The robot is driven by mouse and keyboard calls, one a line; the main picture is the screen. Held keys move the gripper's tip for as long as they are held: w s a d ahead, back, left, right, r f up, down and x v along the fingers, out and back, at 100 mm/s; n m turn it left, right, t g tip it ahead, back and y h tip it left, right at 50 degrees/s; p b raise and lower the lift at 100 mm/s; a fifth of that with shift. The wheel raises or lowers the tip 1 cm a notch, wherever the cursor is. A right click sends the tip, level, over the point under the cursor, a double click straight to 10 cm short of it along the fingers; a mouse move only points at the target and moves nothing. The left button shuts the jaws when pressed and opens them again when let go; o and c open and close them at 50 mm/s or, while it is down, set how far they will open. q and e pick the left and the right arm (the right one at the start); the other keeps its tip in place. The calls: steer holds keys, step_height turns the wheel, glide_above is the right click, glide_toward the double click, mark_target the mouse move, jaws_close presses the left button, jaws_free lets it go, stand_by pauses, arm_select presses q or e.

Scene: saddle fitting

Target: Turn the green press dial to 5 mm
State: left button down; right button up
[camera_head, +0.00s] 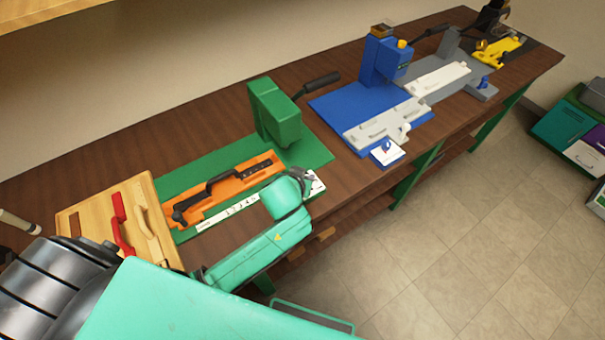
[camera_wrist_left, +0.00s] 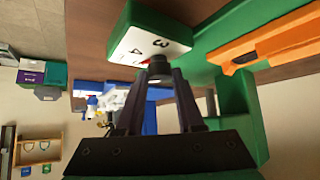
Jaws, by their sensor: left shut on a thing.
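The green press (camera_head: 275,110) stands on its green base plate. Its dial (camera_wrist_left: 140,35) is a green block with a white face; the digits 3 and 4 and a bit of red show in the left wrist view. My left gripper (camera_wrist_left: 160,82) has its fingers closed on the dark knob (camera_wrist_left: 158,66) in front of that face. The gripper hides part of the face, so the pointer's reading cannot be told. In the head view the dial (camera_head: 318,184) is mostly behind my left wrist. My right gripper is not in view.
An orange fixture (camera_head: 215,203) with a black part lies on the green plate, beside a numbered white scale strip (camera_head: 240,205). A wooden tray (camera_head: 75,220) with red and tan handles is at left. A blue press (camera_head: 375,65) stands to the right. Floor is clear at lower right.

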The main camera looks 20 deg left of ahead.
arm_select(q)
steer(key=shift+d+f+n+y+b, duration=0.15)
steer(key=shift+n+y+b, duration=0.15)
steer(key=shift+n+y, duration=0.85)
steer(key=shift+n, duration=0.35)
steer(key=c, duration=0.5)
jaws_free()
steer(key=shift+r, duration=0.2)
steer(key=b+v, duration=0.1)
steer(key=v, duration=1.3)
steer(key=shift+s+r+b, duration=0.1)
steer(key=shift+r+b, duration=0.1)
steer(key=shift+b, duration=0.15)
steer(key=shift+d, duration=0.1)
